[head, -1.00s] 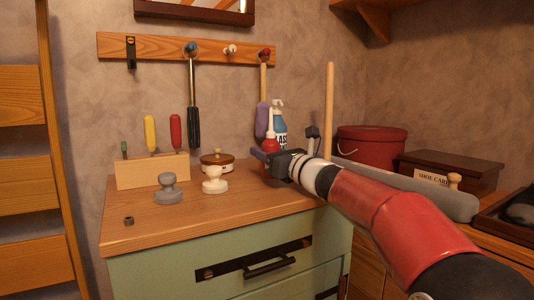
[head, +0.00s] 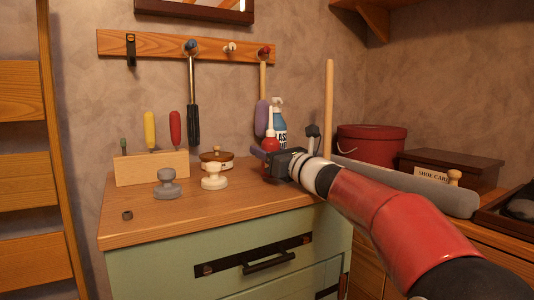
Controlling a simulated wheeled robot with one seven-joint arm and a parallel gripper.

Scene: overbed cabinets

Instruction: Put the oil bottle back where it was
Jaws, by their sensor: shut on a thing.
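The red oil bottle (head: 270,145) with its pale pointed nozzle stands upright at the back right of the green cabinet's wooden top (head: 225,215). My gripper (head: 264,158) reaches in from the right and is shut on the oil bottle. My gripper hides the bottle's lower part, so I cannot tell whether its base touches the top. A blue spray bottle (head: 280,128) with a white head is just behind it and to the right.
A wooden block (head: 150,168) with several tools, a grey knob (head: 166,184), a white knob (head: 214,178) and a lidded pot (head: 217,158) stand to the left. A peg rail (head: 150,47) hangs above. A red round box (head: 371,146) is at the right. The front top is mostly clear.

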